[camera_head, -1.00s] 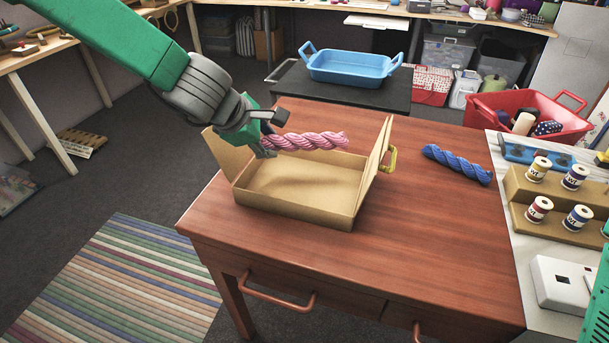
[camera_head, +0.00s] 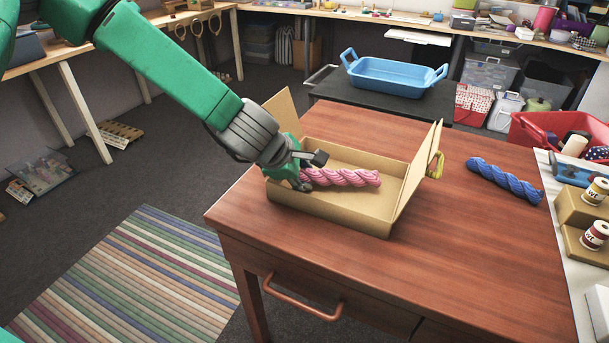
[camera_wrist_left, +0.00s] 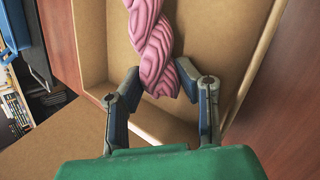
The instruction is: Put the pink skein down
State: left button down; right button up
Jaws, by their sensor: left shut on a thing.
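The pink skein (camera_head: 345,177) is a twisted bundle inside the open cardboard box (camera_head: 335,212) on the wooden table. My left gripper (camera_head: 303,180) is shut on the skein's left end, low inside the box near its front left corner. In the left wrist view, the two fingers (camera_wrist_left: 160,82) sit on either side of the end of the skein (camera_wrist_left: 148,35), with the box floor behind it. Whether the skein touches the floor is hard to tell. My right gripper is not in view.
The box has raised flaps at its left and right sides. A blue skein (camera_head: 505,181) lies on the table (camera_head: 460,245) to the right of the box. A blue tray (camera_head: 395,78) stands behind on a dark surface. The table front is clear.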

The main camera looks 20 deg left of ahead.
pick_arm(q)
jog(key=shift+f, duration=0.25)
jog(key=shift+s+d+f+b, duration=0.2)
jog(key=shift+d+f+b, duration=0.15)
jog(key=shift+d, duration=0.1)
jog(key=c, duration=1.5)
grip_release()
jog(key=shift+f, duration=0.1)
jog(key=shift+o, duration=0.2)
jog(key=shift+w+f, duration=0.1)
jog(key=shift+a, duration=0.1)
